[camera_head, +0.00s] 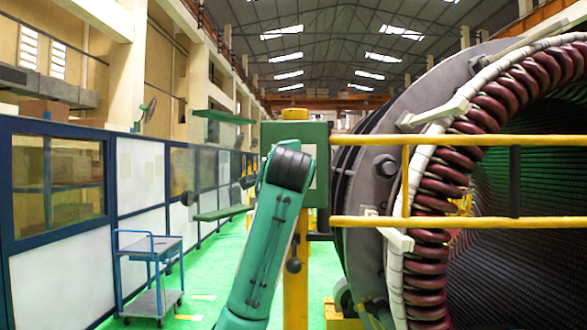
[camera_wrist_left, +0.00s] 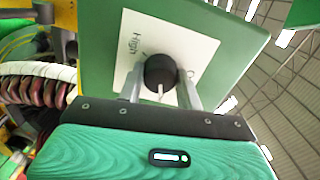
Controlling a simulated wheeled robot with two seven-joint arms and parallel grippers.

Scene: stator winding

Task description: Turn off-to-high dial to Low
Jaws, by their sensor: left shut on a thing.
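The dial (camera_wrist_left: 162,68) is a round black knob with a white pointer mark, on a white label plate (camera_wrist_left: 180,30) fixed to a green box. The pointer mark shows on the knob's lower side in the left wrist view. "High" reads sideways left of the knob; at right only the start of another word shows. No "Low" marking is visible. My left gripper (camera_wrist_left: 160,88) is shut on the dial, one grey finger on each side. In the head view the green box (camera_head: 321,142) stands behind my green left arm, which hides the dial and gripper. My right gripper is not in view.
Yellow rails (camera_head: 460,222) run right from the green box, in front of the large stator with dark red coils (camera_head: 430,250). A blue trolley (camera_head: 150,262) stands at the left by the partition wall. The green floor between is mostly clear.

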